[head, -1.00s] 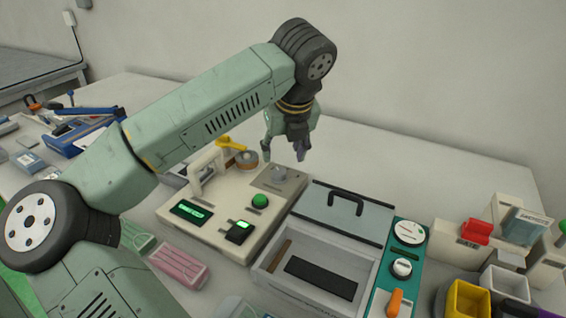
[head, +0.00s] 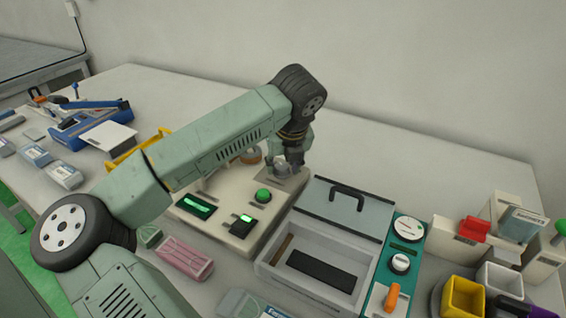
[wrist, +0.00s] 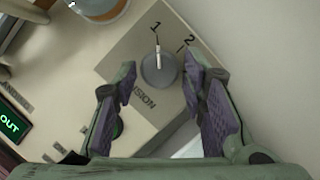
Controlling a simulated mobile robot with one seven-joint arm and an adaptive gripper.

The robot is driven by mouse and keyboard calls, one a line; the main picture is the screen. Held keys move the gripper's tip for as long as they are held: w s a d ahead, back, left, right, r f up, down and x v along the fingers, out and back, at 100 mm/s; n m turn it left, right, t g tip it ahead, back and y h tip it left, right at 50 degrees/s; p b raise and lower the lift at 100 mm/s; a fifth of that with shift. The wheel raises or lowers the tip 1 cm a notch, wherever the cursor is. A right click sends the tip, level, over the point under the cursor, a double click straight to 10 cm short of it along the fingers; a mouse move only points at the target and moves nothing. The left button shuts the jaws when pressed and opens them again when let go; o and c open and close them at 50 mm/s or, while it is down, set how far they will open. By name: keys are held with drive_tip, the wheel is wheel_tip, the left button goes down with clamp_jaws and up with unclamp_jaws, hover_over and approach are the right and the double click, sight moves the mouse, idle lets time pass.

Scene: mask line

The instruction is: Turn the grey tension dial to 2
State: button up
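The grey tension dial (wrist: 158,70) is a round knob on a grey plate (wrist: 128,52) printed with 1, 2 and partly hidden lettering. Its white pointer line is directed at the 1 in the wrist view. My gripper (wrist: 160,67) is open, with one purple-padded finger on each side of the dial. A gap shows between the dial and each finger, and nothing is held. In the head view my gripper (head: 294,159) is low over the plate on the cream machine (head: 216,229) and hides part of the dial.
The machine has a green button (head: 263,195) and lit green displays (head: 195,206) in front of the dial. A tape roll (head: 251,155) stands left of my gripper. A grey box with a handled lid (head: 340,222) is at the right. Bare table lies behind.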

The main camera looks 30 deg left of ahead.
clamp_jaws()
drive_tip(key=shift+a+f+b, duration=0.1)
drive_tip(key=shift+f+b, duration=0.05)
drive_tip(key=shift+b, duration=0.4)
drive_tip(key=shift+f+m+b, duration=0.15)
drive_tip(key=shift+m+b, duration=0.55)
drive_tip(key=shift+b, duration=0.25)
drive_tip(key=m+t+h+b, duration=0.1)
drive_tip(key=m+b, duration=0.1)
drive_tip(key=b, duration=0.1)
drive_tip(key=shift+s+a, duration=0.1)
drive_tip(key=m+b, duration=0.1)
drive_tip(key=m+h+b, duration=0.1)
drive_tip(key=m, duration=0.1)
drive_tip(key=shift+a+r+m, duration=0.1)
drive_tip(key=shift+r+m, duration=0.1)
drive_tip(key=shift+m, duration=0.1)
drive_tip(key=shift+a+r+m+t+h+b, duration=0.1)
drive_tip(key=shift+m+t+h+b, duration=0.2)
drive_tip(key=shift+m+h+b, duration=0.7)
drive_tip(key=shift+m+p, duration=0.35)
drive_tip(key=shift+m, duration=0.15)
